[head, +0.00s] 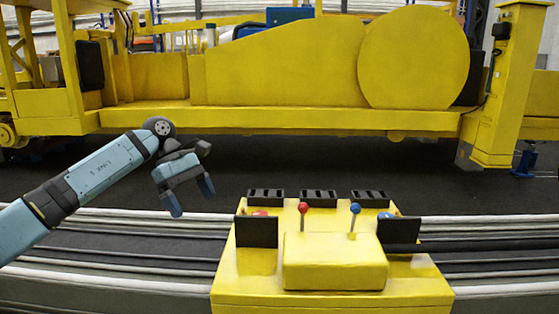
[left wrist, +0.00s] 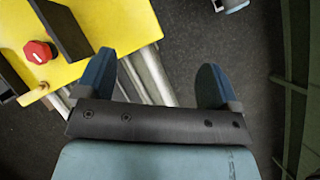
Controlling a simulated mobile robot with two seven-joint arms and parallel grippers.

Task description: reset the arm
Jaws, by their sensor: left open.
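My left arm reaches in from the left in the head view. Its gripper (head: 191,201) is open and empty, with blue fingertips pointing down. It hangs in the air to the left of the yellow control box (head: 330,297). In the left wrist view the two fingers (left wrist: 155,85) stand wide apart with nothing between them. The box carries a red-knobbed lever (head: 303,210) and a blue-knobbed lever (head: 354,211), both roughly upright. A red button (left wrist: 38,52) shows on the box in the left wrist view. My right gripper is not in view.
Black plates (head: 256,231) stand up on the box's left and right sides. Metal rails (head: 120,225) run across behind and beside the box. A large yellow machine (head: 290,75) fills the back. Dark floor (head: 270,165) lies clear between.

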